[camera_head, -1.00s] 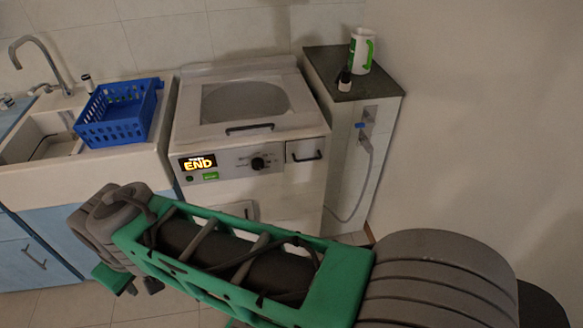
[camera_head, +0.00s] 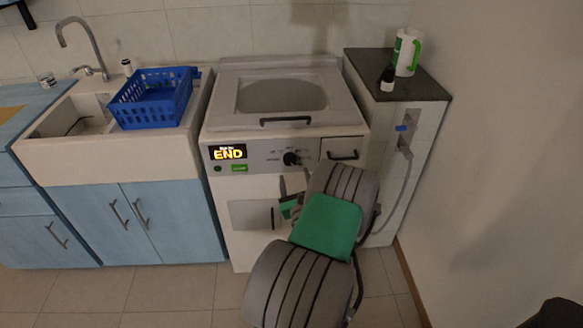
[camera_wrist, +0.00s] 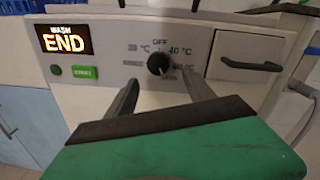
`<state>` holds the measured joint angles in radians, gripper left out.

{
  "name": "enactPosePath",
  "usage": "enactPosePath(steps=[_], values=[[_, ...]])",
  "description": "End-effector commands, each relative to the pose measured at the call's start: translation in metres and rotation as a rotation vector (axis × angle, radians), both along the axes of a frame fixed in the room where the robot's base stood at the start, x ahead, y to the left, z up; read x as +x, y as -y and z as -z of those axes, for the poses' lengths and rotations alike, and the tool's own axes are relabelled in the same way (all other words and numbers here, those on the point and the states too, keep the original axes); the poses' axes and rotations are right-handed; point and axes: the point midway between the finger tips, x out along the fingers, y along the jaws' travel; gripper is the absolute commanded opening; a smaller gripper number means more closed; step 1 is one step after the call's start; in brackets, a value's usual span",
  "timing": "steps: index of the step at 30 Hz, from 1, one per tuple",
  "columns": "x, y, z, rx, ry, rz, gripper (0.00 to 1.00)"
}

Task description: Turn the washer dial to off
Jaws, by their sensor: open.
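The washer (camera_head: 215,190) stands in the middle of the head view, with a display reading END at the left of its panel. Its black dial (camera_head: 291,158) is right of the display. In the wrist view the dial (camera_wrist: 158,64) has an OFF label above it and temperature labels beside it. The dial's white mark appears to point down, away from OFF. My gripper (camera_wrist: 160,88) is open, its two fingers below and to either side of the dial, apparently not touching it. In the head view my arm hides part of the washer's lower front.
A green button (camera_wrist: 84,72) sits left of the dial and a drawer handle (camera_wrist: 250,65) sits right. A lid handle (camera_head: 285,121) is above the panel. A blue basket (camera_head: 150,97) rests on the sink. A counter (camera_head: 365,65) with a pitcher stands at right.

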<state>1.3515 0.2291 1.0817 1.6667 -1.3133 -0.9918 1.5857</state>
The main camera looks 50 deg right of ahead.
Motion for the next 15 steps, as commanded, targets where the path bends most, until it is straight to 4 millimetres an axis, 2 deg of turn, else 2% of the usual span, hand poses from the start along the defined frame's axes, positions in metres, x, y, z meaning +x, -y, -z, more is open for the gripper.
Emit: enactPosePath(steps=[3, 9, 15], values=[[0.019, 0.015, -0.004, -0.006, -0.004, -0.007, 0.62], [0.043, 0.039, -0.004, -0.007, -0.004, -0.008, 0.62], [0.048, 0.045, -0.002, -0.006, -0.004, -0.006, 0.62]])
